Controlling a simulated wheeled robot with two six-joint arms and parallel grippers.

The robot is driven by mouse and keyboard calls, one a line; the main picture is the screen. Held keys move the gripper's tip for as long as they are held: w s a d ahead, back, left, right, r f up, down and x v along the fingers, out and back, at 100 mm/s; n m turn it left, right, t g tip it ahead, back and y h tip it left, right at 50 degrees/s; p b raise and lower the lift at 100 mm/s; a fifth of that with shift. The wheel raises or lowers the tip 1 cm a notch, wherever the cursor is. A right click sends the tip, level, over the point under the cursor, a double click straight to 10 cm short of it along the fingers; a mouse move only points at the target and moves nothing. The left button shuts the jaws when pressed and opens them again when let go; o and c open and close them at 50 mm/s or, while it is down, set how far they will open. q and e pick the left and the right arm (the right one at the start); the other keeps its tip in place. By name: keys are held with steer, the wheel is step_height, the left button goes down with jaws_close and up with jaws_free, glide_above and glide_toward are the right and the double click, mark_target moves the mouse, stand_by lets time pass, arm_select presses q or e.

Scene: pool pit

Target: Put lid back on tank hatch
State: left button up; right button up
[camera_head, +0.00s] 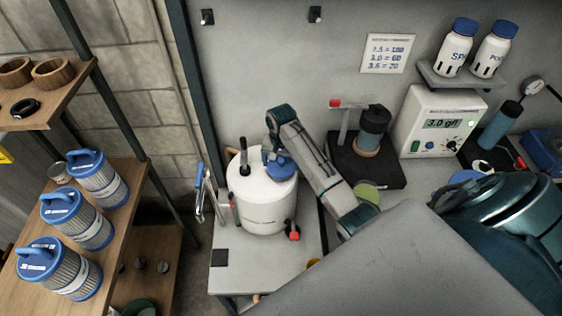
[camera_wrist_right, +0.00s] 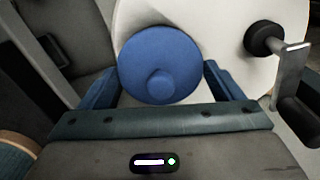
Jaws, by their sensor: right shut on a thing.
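The white tank (camera_head: 262,208) stands upright on the grey bench in the head view. Its white top also fills the upper part of the right wrist view (camera_wrist_right: 215,25). A round blue lid (camera_wrist_right: 160,62) with a small centre knob sits between the blue fingers of my right gripper (camera_wrist_right: 162,80), which is shut on it. In the head view the lid (camera_head: 284,168) is at the right part of the tank's top, below my right gripper (camera_head: 276,158). The hatch opening is hidden; I cannot tell whether the lid touches it. My left gripper is out of view.
A black-handled fitting (camera_head: 243,160) rises from the tank top. A dark stand with a cylinder (camera_head: 374,132) and a white meter (camera_head: 436,122) are behind to the right. Blue-capped filter cartridges (camera_head: 76,220) stand on the left shelf. The bench's front left is mostly clear.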

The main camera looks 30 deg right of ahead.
stand_by(0.3)
steer(key=o, duration=0.8)
steer(key=shift+r, duration=3.5)
jaws_close()
steer(key=shift+f, duration=0.15)
